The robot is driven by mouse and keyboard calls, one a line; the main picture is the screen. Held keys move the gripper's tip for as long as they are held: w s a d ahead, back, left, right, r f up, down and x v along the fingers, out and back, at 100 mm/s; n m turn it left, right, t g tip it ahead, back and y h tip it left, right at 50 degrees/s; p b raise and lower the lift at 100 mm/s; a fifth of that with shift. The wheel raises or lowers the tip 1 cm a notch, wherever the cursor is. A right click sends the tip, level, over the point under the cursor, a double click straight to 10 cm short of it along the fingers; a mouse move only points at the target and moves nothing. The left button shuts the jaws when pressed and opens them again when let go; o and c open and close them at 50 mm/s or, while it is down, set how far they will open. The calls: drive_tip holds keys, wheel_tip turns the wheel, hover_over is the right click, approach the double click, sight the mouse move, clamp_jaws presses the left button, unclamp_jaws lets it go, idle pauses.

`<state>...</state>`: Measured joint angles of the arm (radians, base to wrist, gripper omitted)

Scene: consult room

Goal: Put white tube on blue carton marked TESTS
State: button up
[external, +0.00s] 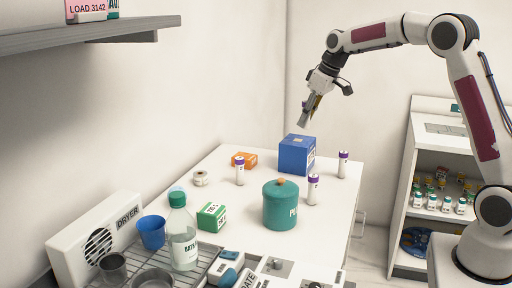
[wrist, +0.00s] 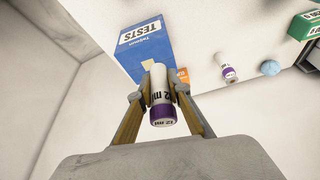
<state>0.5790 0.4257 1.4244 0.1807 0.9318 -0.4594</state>
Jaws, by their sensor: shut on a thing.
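My gripper (wrist: 160,98) is shut on a white tube (wrist: 158,78) with a purple band and dark print. The tube lies between the two fingers in the wrist view. In the external view my gripper (external: 312,106) is in the air above the table, over the blue carton (external: 292,155). The carton also shows in the wrist view (wrist: 143,50), with TESTS printed on it, beyond the held tube. A gap shows between gripper and carton in the external view. The held tube is hard to make out there.
An orange box (external: 244,160), a teal canister (external: 281,208) and a green box (external: 211,216) stand nearby. A shelf (external: 100,38) juts out upper left.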

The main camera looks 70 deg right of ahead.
sight(305, 144)
idle(0.3)
drive_tip(key=shift+f, duration=2.5)
drive_tip(key=shift+f, duration=0.1)
drive_tip(key=o, duration=0.8)
drive_tip(key=v, duration=0.7)
drive_tip(key=shift+r, duration=0.35)
drive_tip(key=shift+a, duration=0.1)
